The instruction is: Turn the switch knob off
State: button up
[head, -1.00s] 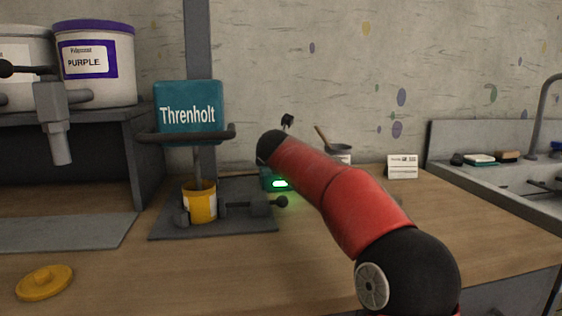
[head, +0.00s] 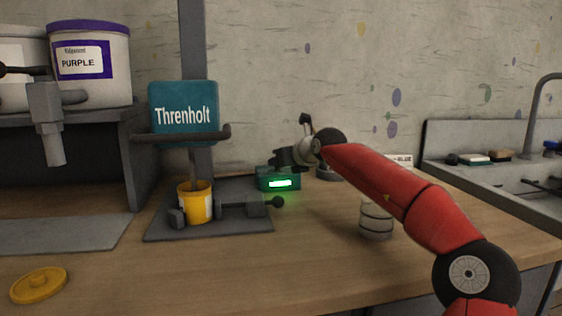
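The switch box (head: 278,179) is a small teal box with a lit green display, on the bench behind the right side of the mixer's base. Its knob cannot be made out; my gripper hides the top of the box. My gripper (head: 279,160) is dark and sits at or just above the box's top, pointing left. It is small and dark here, so its finger opening and any contact with the box cannot be told.
The Threnholt mixer (head: 184,107) stands left of the box, with a yellow cup (head: 195,203) on its base plate (head: 210,228). A white ringed container (head: 376,219) stands under my arm. A yellow lid (head: 39,286) lies front left. A sink (head: 500,176) is at right.

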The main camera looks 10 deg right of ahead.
jog(key=shift+d+n+y, duration=0.1)
jog(key=shift+n+y, duration=0.2)
jog(key=o, duration=1)
jog(key=b+v, duration=0.1)
jog(key=v, duration=0.6)
jog(key=shift+s+d+r, duration=0.15)
jog(key=shift+s+r, duration=0.05)
jog(key=shift+s, duration=0.1)
